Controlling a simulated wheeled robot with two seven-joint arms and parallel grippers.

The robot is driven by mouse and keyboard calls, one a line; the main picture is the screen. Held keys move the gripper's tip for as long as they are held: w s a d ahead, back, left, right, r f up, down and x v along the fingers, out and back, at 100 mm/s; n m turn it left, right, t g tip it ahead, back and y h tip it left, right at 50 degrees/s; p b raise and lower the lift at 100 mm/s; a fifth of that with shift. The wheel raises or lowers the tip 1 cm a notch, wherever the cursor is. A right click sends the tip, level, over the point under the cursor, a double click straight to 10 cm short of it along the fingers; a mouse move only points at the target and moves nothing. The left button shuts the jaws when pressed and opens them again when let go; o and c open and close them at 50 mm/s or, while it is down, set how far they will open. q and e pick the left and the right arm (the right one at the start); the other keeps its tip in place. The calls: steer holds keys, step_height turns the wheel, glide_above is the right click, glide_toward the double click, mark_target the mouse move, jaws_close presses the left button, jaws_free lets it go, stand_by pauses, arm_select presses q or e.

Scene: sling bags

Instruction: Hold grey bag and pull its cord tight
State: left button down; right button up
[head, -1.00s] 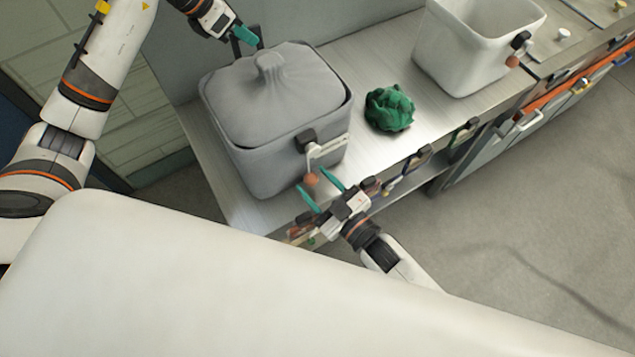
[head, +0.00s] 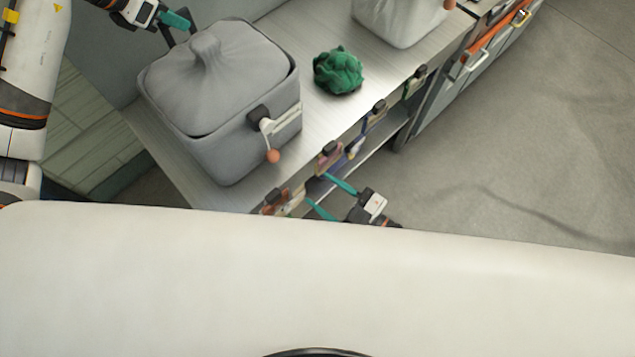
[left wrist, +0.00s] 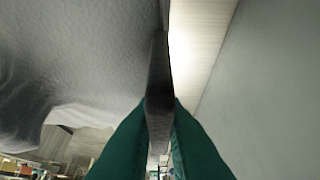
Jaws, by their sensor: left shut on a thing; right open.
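The grey bag (head: 215,110) stands upright on the metal bench, its top cloth gathered into a peak. A dark cord lock (head: 258,115) sits on its right side, with a pale cord and an orange ball (head: 272,156) hanging from it. My left gripper (head: 180,22) is shut on the bag's dark handle (head: 167,38) at the back. The left wrist view shows the dark strap (left wrist: 158,85) between the green fingers. My right gripper (head: 314,187) is open and empty, below and to the right of the ball and apart from it.
A green crumpled thing (head: 338,70) lies on the bench (head: 315,110) right of the bag. A white bag (head: 400,22) stands further back, partly cut off. Small items hang along the bench's front edge (head: 375,112). Open floor (head: 520,140) lies to the right.

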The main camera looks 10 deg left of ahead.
stand_by(0.3)
arm_select(q)
steer(key=c, duration=1.4)
jaws_free()
steer(key=v, duration=1.2)
